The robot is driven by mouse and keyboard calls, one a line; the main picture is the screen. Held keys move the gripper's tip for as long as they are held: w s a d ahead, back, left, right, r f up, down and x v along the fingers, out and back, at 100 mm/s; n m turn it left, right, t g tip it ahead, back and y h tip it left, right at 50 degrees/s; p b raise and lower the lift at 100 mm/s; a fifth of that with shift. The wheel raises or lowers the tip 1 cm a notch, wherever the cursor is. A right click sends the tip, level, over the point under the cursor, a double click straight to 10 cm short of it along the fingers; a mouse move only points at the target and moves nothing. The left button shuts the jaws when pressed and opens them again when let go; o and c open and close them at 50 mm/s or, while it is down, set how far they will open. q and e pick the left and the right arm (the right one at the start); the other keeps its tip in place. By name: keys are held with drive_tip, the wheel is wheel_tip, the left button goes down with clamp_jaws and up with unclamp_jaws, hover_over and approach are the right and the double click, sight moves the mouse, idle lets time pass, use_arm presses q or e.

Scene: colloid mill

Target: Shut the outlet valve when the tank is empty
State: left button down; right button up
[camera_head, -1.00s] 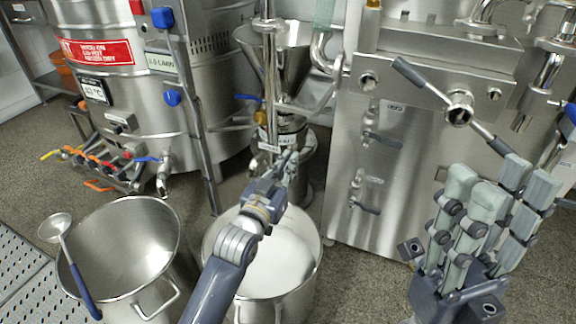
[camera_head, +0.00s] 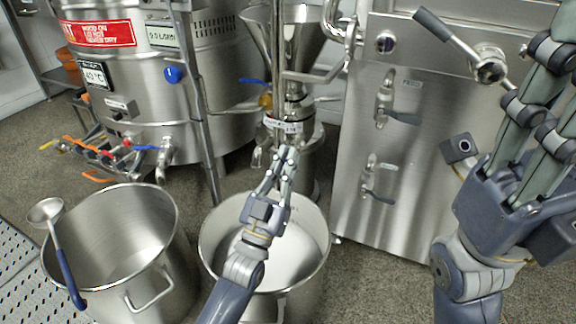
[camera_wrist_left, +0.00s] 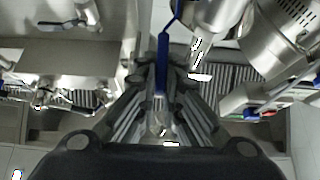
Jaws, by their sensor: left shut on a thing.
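My left gripper (camera_head: 284,158) is shut on a blue lever handle (camera_wrist_left: 162,62), which shows between its fingers in the left wrist view. In the head view the fingertips are at the mill's lower outlet, and the lever there is hidden behind them. The steel tank (camera_head: 215,85) stands at the left, and its small display (camera_head: 175,35) appears to read 0.0. A blue-handled valve (camera_head: 146,148) sits low on the tank. My right gripper (camera_head: 535,110) is raised at the right, its fingers apart and empty; its tips are partly cut off.
A steel pot (camera_head: 205,245) with white contents stands below my left gripper. An empty-looking pot (camera_head: 60,275) with a blue-handled ladle (camera_head: 66,265) hooked on its rim is further left. A steel cabinet with levers (camera_head: 345,200) stands right of the mill.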

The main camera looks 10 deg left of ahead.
idle(0.5)
use_arm(q)
drive_tip(key=c, duration=2)
unclamp_jaws()
drive_tip(key=shift+s, duration=0.1)
drive_tip(key=v, duration=1.2)
drive_tip(key=shift+f, duration=0.2)
